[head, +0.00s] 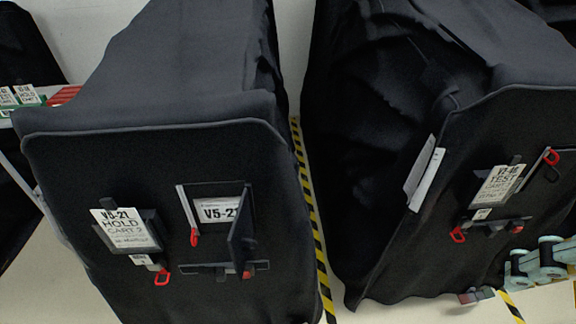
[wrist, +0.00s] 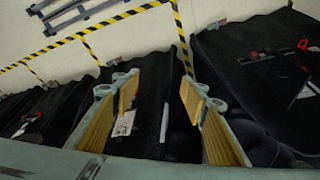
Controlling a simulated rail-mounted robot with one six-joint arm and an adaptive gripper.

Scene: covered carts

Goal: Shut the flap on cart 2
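Cart 2 (head: 150,280) is the black covered cart at the left of the head view, with a "V5-21 HOLD CART 2" sign (head: 125,230). Its small dark flap (head: 241,232) stands open, swung out at the right side of a window that shows a white "V5-2" card (head: 218,211). A red tag (head: 194,238) hangs at the window's left side. In the wrist view, a cart at the right edge, with a red handle (wrist: 303,45) and a dark tilted panel, may be cart 2. My gripper (wrist: 160,92) is open and empty, its yellow-padded fingers spread; it is far right of the flap.
A second covered cart (head: 400,270), with a "TEST CART" sign (head: 497,186) and red tags, stands at the right, near my pale arm parts. Yellow-black floor tape (head: 314,225) runs between the carts. A rack with red and green items (head: 62,95) is at far left.

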